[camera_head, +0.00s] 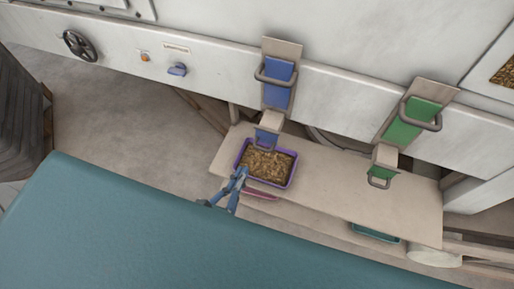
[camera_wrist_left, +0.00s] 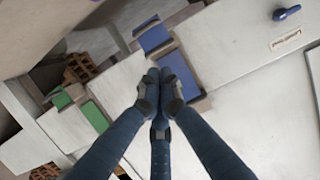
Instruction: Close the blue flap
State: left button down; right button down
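The blue flap (camera_head: 266,137) hangs at the mouth of the short blue-side chute, with a grey handle at its lower end. Above it is a blue panel (camera_head: 277,95) with its own grey handle, on a beige board. My left gripper (camera_head: 242,173) is below and left of the flap, by the left edge of the purple tray, apart from the flap's handle in the picture. In the left wrist view its fingers (camera_wrist_left: 163,83) come together, with nothing clearly held. Blue panels show beyond them; the fingers hide part of that area. My right gripper is not in view.
A purple tray (camera_head: 290,179) full of brown pellets stands on the beige table (camera_head: 335,185) under the blue chute. A green panel (camera_head: 412,122) and green flap (camera_head: 382,171) are to the right. A handwheel (camera_head: 79,45) and blue knob (camera_head: 177,69) are on the wall.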

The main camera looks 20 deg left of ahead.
pick_arm(q)
jog(key=b, duration=0.5)
send_near(264, 142)
notch_tip(264, 142, up, 5)
jog(key=w, duration=0.2)
jog(key=f+b, duration=0.1)
jog(key=w+f+b, duration=0.1)
jog(key=f+b, duration=0.1)
jog(key=shift+d+f, duration=0.1)
jog(key=shift+f, duration=0.05)
jog(key=shift+w, duration=0.1)
jog(key=shift+w+f, duration=0.25)
jog(key=shift+f, duration=0.4)
